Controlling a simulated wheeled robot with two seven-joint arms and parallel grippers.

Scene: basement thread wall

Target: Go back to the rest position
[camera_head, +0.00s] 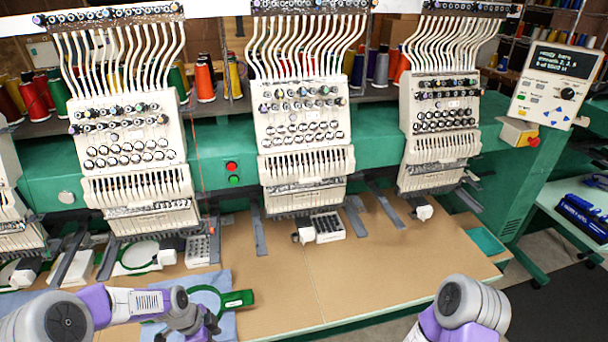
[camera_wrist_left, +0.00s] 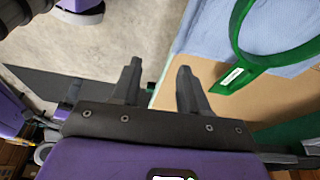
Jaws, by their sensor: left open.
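My left gripper (camera_head: 203,326) is at the bottom left of the head view, over the front of the tan table beside a green hoop (camera_head: 238,299). In the left wrist view my left gripper (camera_wrist_left: 158,85) has its two dark fingers apart, with nothing between them. The hoop lies on a blue cloth (camera_head: 217,278), and part of it is hidden by my arm. In the left wrist view the hoop (camera_wrist_left: 238,75) is to the right of the fingers, apart from them. My right arm shows at the bottom right of the head view; its gripper is out of view.
Several white embroidery heads (camera_head: 303,130) stand along a green machine beam (camera_head: 205,158) behind the tan table (camera_head: 350,275). A control panel (camera_head: 556,88) is at the right. The table's middle front is clear. Blue items (camera_head: 583,215) lie on a side table at the right.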

